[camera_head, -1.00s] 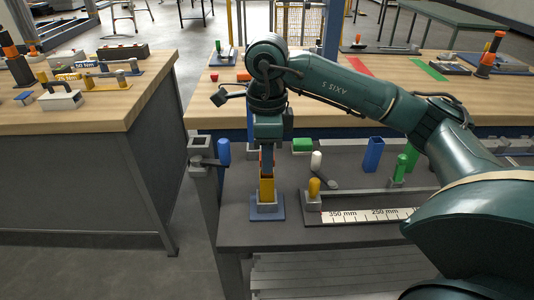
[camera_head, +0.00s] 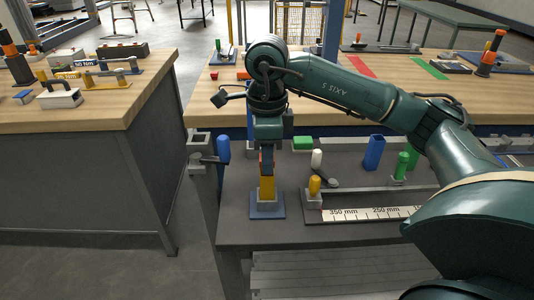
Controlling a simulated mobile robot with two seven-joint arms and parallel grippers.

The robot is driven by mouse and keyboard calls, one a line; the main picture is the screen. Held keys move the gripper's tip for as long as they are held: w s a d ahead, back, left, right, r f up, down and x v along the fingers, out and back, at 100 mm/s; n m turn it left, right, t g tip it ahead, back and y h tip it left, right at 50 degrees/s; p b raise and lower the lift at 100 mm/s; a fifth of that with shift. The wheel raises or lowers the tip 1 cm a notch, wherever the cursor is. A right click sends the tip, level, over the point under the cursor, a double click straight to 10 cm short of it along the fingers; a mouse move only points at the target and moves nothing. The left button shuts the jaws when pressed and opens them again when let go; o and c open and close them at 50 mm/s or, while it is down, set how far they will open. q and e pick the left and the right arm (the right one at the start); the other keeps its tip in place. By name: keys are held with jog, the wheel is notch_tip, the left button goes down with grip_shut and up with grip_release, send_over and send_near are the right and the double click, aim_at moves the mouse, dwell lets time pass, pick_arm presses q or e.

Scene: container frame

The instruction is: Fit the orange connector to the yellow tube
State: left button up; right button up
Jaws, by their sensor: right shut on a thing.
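My right gripper (camera_head: 267,160) points straight down in the middle of the view, at the end of the green arm that comes in from the right. It is shut on a small orange-red piece (camera_head: 262,158), probably the orange connector, mostly hidden by the fingers. The yellow tube (camera_head: 267,190) stands upright in a grey holder on a blue base plate, directly below the gripper. The held piece is at the tube's top; whether it sits inside the mouth cannot be told. My left gripper is not in view.
A yellow peg (camera_head: 314,186) stands at the left end of a ruler fixture (camera_head: 370,214) just right of the tube. A blue square tube (camera_head: 373,153), a green peg (camera_head: 402,165) and a white peg (camera_head: 317,159) stand behind. A blue peg (camera_head: 223,149) is at the left edge.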

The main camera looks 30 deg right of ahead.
jog(key=shift+f+b, duration=0.6)
jog(key=shift+f, duration=0.15)
jog(key=o, duration=1)
jog(key=shift+o, duration=0.6)
jog(key=o, duration=0.5)
jog(key=shift+c, duration=0.2)
jog(key=shift+r, duration=0.15)
jog(key=shift+r+p, duration=2.4)
jog(key=shift+r, duration=1)
